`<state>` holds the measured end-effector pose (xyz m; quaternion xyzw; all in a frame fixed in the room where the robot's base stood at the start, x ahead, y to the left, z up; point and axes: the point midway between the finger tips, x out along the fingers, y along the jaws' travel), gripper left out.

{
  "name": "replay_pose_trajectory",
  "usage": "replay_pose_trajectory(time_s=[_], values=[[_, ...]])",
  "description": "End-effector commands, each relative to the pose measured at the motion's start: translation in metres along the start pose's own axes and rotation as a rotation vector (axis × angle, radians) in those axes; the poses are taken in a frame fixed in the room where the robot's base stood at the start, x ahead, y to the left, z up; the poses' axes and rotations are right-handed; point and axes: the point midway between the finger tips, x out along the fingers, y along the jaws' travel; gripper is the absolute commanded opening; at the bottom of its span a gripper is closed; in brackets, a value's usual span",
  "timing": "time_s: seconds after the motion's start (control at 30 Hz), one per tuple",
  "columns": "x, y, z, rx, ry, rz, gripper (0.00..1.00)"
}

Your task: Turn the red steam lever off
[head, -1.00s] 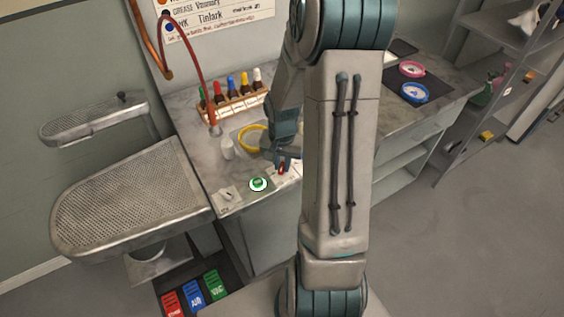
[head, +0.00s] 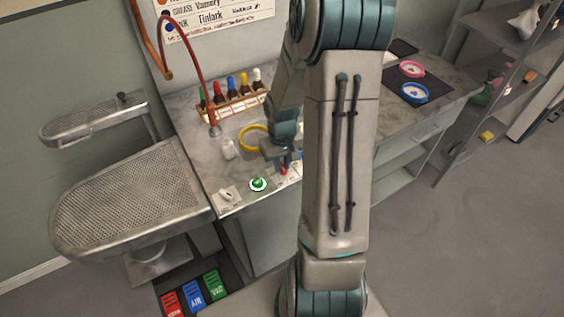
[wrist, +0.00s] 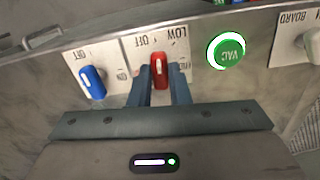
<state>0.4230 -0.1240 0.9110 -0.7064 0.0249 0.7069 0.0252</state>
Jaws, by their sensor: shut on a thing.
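The red steam lever (wrist: 159,70) sits on a white plate marked LOW and OFF in the wrist view. My gripper (wrist: 165,85) has one finger on each side of it and is shut on it. The red lever also shows small in the head view (head: 284,171), just below my gripper (head: 284,160). My forearm hides part of the counter to its right.
A blue lever (wrist: 92,83) stands left of the red one in the wrist view, and a round green VAC button (wrist: 227,51) to its right. A white knob (wrist: 313,42) is at the far right. A rack of bottles (head: 232,103) and a yellow ring (head: 252,137) lie on the counter behind.

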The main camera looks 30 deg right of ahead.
Motion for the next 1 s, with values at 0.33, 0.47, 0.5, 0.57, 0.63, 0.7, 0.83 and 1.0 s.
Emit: replay_pose_trajectory(time_s=[0.33, 0.47, 0.5, 0.57, 0.63, 0.7, 0.83, 1.0], values=[[-0.0011, 0.0001, -0.0009, -0.111, 0.003, 0.001, 0.0], [-0.0011, 0.0001, -0.001, -0.121, 0.003, 0.001, 0.0], [-0.0011, 0.0, -0.0011, -0.122, 0.003, 0.001, 0.0], [-0.0011, 0.0, -0.0011, -0.123, 0.003, 0.001, 0.0], [-0.0011, 0.0, -0.0012, -0.123, 0.003, 0.001, 0.0], [-0.0011, 0.0, -0.0012, -0.123, 0.003, 0.001, 0.0], [-0.0012, -0.0001, -0.0013, -0.123, 0.004, 0.001, 0.27], [-0.0008, -0.0001, -0.0008, -0.122, 0.002, 0.001, 0.38]])
